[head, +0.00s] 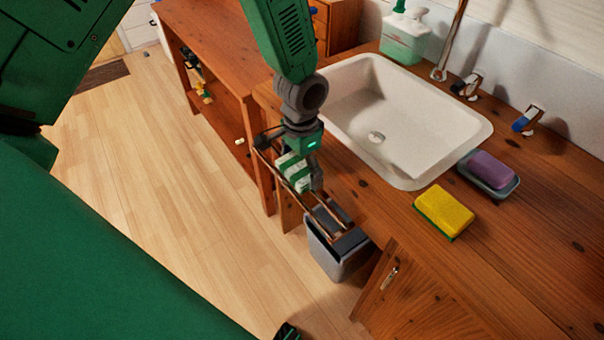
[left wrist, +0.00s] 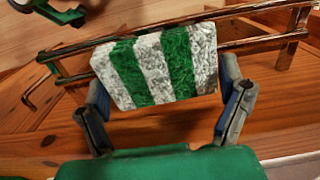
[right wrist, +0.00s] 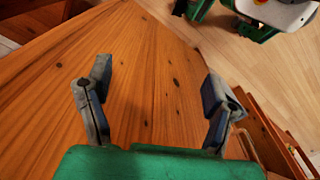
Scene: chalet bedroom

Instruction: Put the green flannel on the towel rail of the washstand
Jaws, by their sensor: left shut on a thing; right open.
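The green-and-white striped flannel (head: 294,172) is held between the two fingers of my left gripper (left wrist: 160,90), at the washstand's front edge. In the left wrist view the flannel (left wrist: 155,65) spans the gap between the fingers, in front of the towel rail (left wrist: 262,42). That rail has two copper-coloured bars and overlaps the flannel in the picture. I cannot tell whether the flannel touches it. The rail (head: 328,222) also runs along the washstand (head: 405,215) front in the head view. My right gripper (right wrist: 155,105) is open and empty, above a wooden surface.
A white basin (head: 400,125) is set in the top. A yellow sponge (head: 444,212) and purple soap (head: 490,169) on a dish lie right of it. A grey bin (head: 335,258) is below the rail, beside a cupboard door (head: 425,300). The floor at left is mostly clear.

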